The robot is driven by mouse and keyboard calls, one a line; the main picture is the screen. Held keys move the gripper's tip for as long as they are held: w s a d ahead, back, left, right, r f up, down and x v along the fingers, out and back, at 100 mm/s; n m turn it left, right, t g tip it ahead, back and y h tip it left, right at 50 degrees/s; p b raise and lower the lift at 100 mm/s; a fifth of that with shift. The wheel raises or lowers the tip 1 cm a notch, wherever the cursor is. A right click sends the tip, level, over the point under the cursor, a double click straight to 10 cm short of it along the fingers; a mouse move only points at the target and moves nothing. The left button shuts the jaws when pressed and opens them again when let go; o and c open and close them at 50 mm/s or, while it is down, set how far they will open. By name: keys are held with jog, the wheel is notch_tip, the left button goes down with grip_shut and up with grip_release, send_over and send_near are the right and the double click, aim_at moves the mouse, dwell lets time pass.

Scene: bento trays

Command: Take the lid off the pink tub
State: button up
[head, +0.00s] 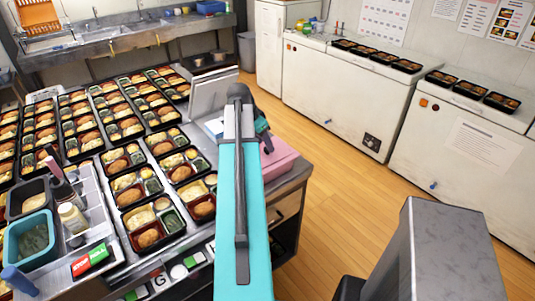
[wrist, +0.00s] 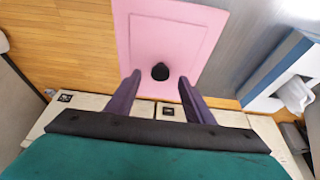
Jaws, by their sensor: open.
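The pink tub (head: 283,160) sits on the right end of the metal table, partly hidden behind my arm in the head view. In the wrist view its pink lid (wrist: 165,35) is on, with a raised inner rectangle and a round black knob (wrist: 160,72). My gripper (wrist: 159,78) is open and empty. Its two purple fingers appear on either side of the knob in the picture, with a clear gap on both sides. I cannot tell how far above the knob they are. In the head view my gripper (head: 266,142) is over the tub.
Rows of filled black bento trays (head: 146,227) cover the table to the left. A white-and-blue item (wrist: 282,72) stands on the table beside the tub. Wooden floor (head: 345,205) separates the table from white chest freezers (head: 335,95) bearing more trays.

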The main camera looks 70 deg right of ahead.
jog(key=shift+p+x, duration=0.4)
jog(key=shift+x, duration=1)
grip_shut()
